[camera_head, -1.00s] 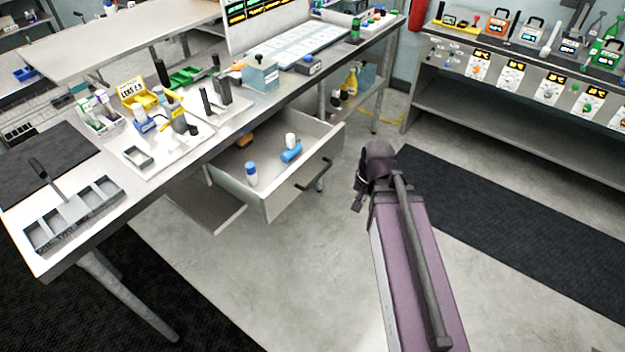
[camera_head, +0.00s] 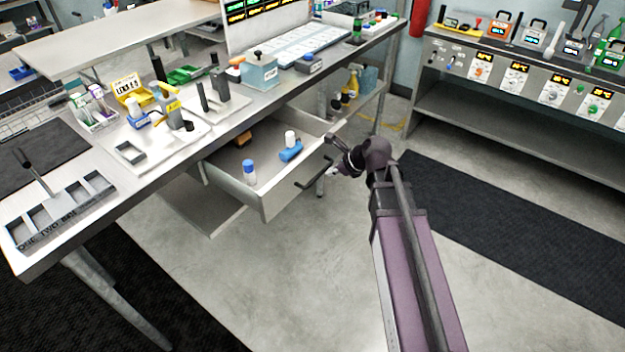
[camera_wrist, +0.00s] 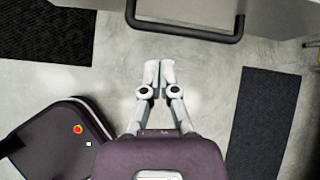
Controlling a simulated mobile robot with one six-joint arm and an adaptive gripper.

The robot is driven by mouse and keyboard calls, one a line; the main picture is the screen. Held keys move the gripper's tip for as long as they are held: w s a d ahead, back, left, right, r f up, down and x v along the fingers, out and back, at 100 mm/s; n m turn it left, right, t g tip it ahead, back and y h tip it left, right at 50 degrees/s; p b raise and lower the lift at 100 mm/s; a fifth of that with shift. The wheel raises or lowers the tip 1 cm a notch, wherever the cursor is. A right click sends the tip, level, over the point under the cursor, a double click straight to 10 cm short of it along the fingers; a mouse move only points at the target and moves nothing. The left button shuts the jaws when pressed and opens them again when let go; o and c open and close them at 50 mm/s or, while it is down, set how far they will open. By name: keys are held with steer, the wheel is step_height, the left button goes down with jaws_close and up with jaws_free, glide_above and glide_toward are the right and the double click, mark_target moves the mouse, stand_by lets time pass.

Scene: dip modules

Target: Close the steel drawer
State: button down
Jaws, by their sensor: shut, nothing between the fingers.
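The steel drawer (camera_head: 283,199) is pulled open under the workbench, with its contents in view. Its dark bar handle (camera_head: 313,173) is on the front panel. In the wrist view the handle (camera_wrist: 185,32) runs across the top, with the drawer front (camera_wrist: 195,12) behind it. My gripper (camera_head: 334,171) is just right of the handle in the head view. In the wrist view my gripper (camera_wrist: 158,66) has its fingertips together and empty, a short way below the handle and apart from it.
The drawer holds a white-and-blue bottle (camera_head: 249,172), a blue item (camera_head: 290,151) and an orange-brown item (camera_head: 243,138). The workbench top (camera_head: 85,220) is above it. Bare floor (camera_head: 300,270) lies in front. A second bench (camera_head: 500,115) stands at right.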

mark_target(316, 179)
steer(key=shift+w+a+m+t, duration=0.15)
steer(key=shift+w+m, duration=0.2)
steer(key=shift+m, duration=0.25)
steer(key=shift+w+a+m+t, duration=0.15)
steer(key=shift+w+m, duration=0.15)
steer(key=shift+m, duration=0.3)
steer(key=shift+b, duration=0.3)
steer(key=b+x, duration=0.5)
steer(key=x, duration=0.2)
steer(key=shift+a+f, duration=0.15)
steer(key=shift+f, duration=0.05)
steer(key=shift+b+x, duration=0.95)
steer(key=shift+x, duration=0.3)
steer(key=shift+w+a+r, duration=0.1)
steer(key=shift+r, duration=0.05)
steer(key=w+a, duration=0.4)
steer(key=a, duration=0.2)
steer(key=w+a, duration=0.5)
steer(key=a, duration=0.1)
steer(key=w+a, duration=0.5)
steer(key=a, duration=0.1)
steer(key=shift+w+a, duration=0.25)
steer(key=shift+a, duration=0.15)
steer(key=p+v, duration=0.7)
steer(key=v, duration=0.3)
steer(key=shift+d, duration=0.2)
steer(key=shift+s, duration=0.1)
